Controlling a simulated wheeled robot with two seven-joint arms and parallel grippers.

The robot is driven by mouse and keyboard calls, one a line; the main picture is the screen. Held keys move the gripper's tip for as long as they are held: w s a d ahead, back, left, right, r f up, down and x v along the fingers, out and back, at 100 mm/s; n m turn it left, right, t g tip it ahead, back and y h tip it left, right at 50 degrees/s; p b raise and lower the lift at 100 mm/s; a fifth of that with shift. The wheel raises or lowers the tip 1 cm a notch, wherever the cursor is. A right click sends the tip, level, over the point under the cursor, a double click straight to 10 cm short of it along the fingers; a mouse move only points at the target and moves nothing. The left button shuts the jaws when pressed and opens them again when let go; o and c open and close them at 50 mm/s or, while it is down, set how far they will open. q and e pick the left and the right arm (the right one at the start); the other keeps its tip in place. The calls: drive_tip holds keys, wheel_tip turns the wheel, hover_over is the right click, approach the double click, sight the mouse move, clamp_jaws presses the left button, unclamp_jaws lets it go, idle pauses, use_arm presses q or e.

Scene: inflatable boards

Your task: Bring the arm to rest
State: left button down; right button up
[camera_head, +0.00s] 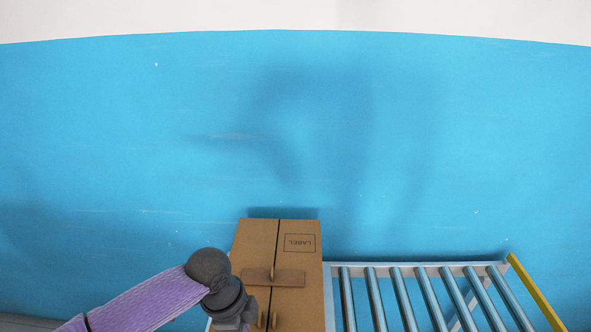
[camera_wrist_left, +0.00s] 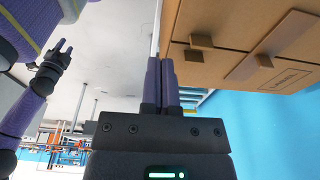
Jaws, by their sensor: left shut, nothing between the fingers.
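My left arm (camera_head: 150,300) comes in from the lower left of the head view and ends in a dark wrist by the left side of the cardboard box; its fingertips are not clear there. In the left wrist view, my left gripper (camera_wrist_left: 162,82) shows its two fingers together, with nothing between them. The brown box (camera_head: 300,262) fills the upper right of the wrist view (camera_wrist_left: 215,20), beside the fingers. My right gripper (camera_wrist_left: 50,68) appears small at the left of the wrist view, away from the box; its finger gap is unclear.
The box stands at the left end of a roller conveyor (camera_head: 470,270) with a yellow edge bar (camera_head: 535,290) at its right. Brown tabs stick out of the box. A large blue surface (camera_head: 130,140) lies beyond. The rollers right of the box are bare.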

use_arm(q)
drive_tip(key=s+d+f+n+t+h, duration=0.1)
drive_tip(key=s+d+n+t+h, duration=0.1)
drive_tip(key=s+d+n, duration=0.4)
drive_tip(key=s+a+r+n+t+y, duration=0.1)
drive_tip(key=s+a+n+y, duration=0.3)
drive_tip(key=s+a+n, duration=0.75)
wheel_tip(320, 180, down, 21)
drive_tip(key=m+g+b, duration=0.1)
drive_tip(key=b, duration=0.4)
drive_tip(key=s+a+f+g+b, duration=0.1)
drive_tip(key=s+a+f+b, duration=0.2)
drive_tip(key=s+f, duration=1.1)
wheel_tip(320, 180, down, 3)
drive_tip(key=shift+s+m+b, duration=0.35)
drive_tip(key=shift+s+b, duration=0.05)
drive_tip(key=shift+b, duration=0.1)
use_arm(e)
wheel_tip(320, 180, down, 9)
drive_tip(key=shift+w+d, duration=0.1)
